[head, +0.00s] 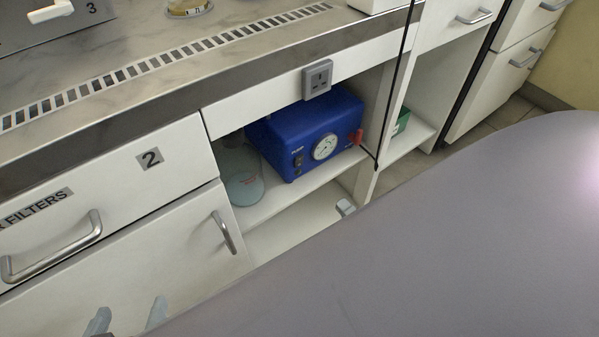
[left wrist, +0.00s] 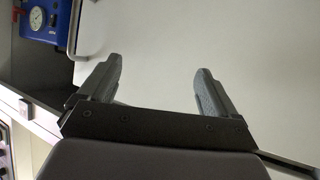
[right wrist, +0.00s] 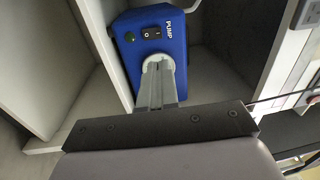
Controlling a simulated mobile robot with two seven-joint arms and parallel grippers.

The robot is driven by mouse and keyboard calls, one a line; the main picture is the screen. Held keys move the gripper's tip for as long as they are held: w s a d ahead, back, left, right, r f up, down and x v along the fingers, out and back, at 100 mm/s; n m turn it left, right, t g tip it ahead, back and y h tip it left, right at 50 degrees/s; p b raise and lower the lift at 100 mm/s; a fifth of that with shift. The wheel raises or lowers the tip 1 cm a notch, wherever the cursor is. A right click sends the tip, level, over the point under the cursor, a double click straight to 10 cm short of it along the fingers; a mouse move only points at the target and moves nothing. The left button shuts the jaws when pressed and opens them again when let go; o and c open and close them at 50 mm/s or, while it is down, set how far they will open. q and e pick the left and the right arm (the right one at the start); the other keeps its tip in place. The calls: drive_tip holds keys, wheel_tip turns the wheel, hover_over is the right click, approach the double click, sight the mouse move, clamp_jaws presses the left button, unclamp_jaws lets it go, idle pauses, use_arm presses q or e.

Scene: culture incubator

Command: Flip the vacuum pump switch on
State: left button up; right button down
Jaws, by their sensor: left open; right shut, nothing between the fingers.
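The blue vacuum pump (head: 305,122) sits on a shelf in the open cabinet bay. Its front carries a white gauge (head: 325,147) and a dark rocker switch (head: 298,160); the switch also shows in the right wrist view (right wrist: 150,32) beside the PUMP label. I cannot tell which way the rocker is set. My right gripper (right wrist: 156,72) is shut and empty, pointing at the pump front and partly covering the gauge. In the head view its grey tip (head: 345,207) shows below the pump. My left gripper (head: 127,318) is open and empty before the lower cabinet door.
A round glass vessel (head: 242,178) stands on the shelf left of the pump. A socket (head: 317,78) sits on the bench front above it, and a black cable (head: 398,75) hangs at the right. Drawer and door handles (head: 224,232) jut out at the left.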

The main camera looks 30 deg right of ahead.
sight(300, 158)
use_arm(q)
drive_tip(key=shift+w+a+f, duration=0.1)
drive_tip(key=shift+w+a, duration=0.05)
drive_tip(key=shift+w, duration=0.05)
use_arm(e)
drive_tip(key=shift+w+f+m, duration=0.1)
drive_tip(key=shift+f+m, duration=0.1)
drive_tip(key=shift+m, duration=0.1)
drive_tip(key=shift+w, duration=0.1)
drive_tip(key=w+b, duration=0.1)
drive_tip(key=w, duration=0.3)
drive_tip(key=w+r+b, duration=0.1)
drive_tip(key=w, duration=0.3)
drive_tip(key=w+a+b, duration=0.1)
drive_tip(key=w, duration=0.3)
drive_tip(key=shift+w+r, duration=0.35)
drive_tip(key=shift+w, duration=0.45)
use_arm(q)
drive_tip(key=shift+w+d+f+n+h, duration=0.15)
drive_tip(key=shift+w+d+h, duration=0.15)
drive_tip(key=shift+d, duration=0.35)
drive_tip(key=shift+w+d+f+n+h, duration=0.2)
drive_tip(key=shift+d+h, duration=0.2)
drive_tip(key=shift+d, duration=0.2)
drive_tip(key=shift+r, duration=0.1)
use_arm(e)
drive_tip(key=shift+r, duration=0.1)
